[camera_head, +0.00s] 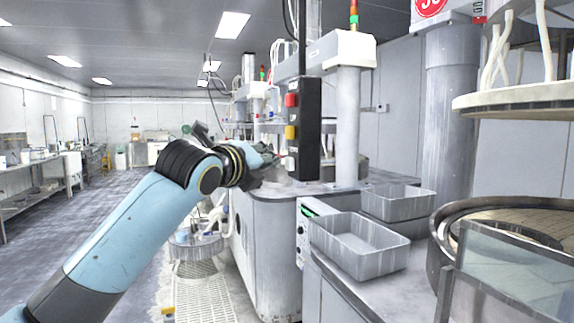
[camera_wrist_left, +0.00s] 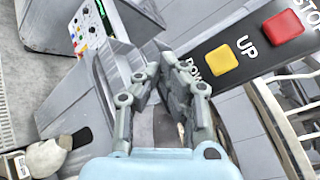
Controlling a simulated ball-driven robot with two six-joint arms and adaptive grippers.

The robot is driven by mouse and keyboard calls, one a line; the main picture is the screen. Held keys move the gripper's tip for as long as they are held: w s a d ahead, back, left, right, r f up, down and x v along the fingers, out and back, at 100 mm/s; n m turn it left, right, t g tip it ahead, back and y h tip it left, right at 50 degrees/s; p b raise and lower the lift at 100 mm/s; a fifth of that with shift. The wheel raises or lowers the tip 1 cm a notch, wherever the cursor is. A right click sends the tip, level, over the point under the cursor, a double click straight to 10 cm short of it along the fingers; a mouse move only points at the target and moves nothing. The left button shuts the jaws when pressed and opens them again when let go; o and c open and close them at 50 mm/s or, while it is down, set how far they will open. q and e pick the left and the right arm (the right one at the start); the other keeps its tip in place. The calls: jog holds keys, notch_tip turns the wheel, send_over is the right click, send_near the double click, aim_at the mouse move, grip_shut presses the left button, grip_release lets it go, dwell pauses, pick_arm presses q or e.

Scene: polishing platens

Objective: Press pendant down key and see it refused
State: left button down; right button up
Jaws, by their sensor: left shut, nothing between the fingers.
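The black pendant (camera_head: 308,130) hangs upright on a cable, with a red key (camera_head: 291,100), a yellow key (camera_head: 291,132) and a pale key (camera_head: 289,163) below them. In the left wrist view the pendant (camera_wrist_left: 226,98) shows a red STOP key (camera_wrist_left: 283,26) and a yellow UP key (camera_wrist_left: 223,66). The DOWN lettering is partly covered by a finger, and its key is hidden there. My left gripper (camera_head: 277,168) is shut and empty, its tips close to the pale key. It also shows in the left wrist view (camera_wrist_left: 176,80). I cannot tell whether they touch. My right gripper is not in view.
Two grey trays (camera_head: 358,262) (camera_head: 425,206) sit on the bench at the right. A control panel with a green display (camera_head: 304,229) is on the bench's side. A round machine (camera_head: 510,225) stands at the far right. The floor at the left is open.

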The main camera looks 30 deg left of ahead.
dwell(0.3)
pick_arm(q)
jog(key=shift+w+d+p, duration=0.35)
jog(key=shift+p, duration=0.05)
jog(key=shift+w+d+r, duration=0.1)
jog(key=shift+w+d, duration=0.15)
jog(key=shift+w, duration=0.05)
dwell(0.8)
jog(key=shift+s+a+p, duration=0.1)
jog(key=shift+a+p, duration=0.05)
jog(key=shift+p, duration=0.2)
jog(key=shift+s+a+p, duration=0.3)
jog(key=shift+s+a, duration=0.1)
jog(key=shift+s, duration=0.15)
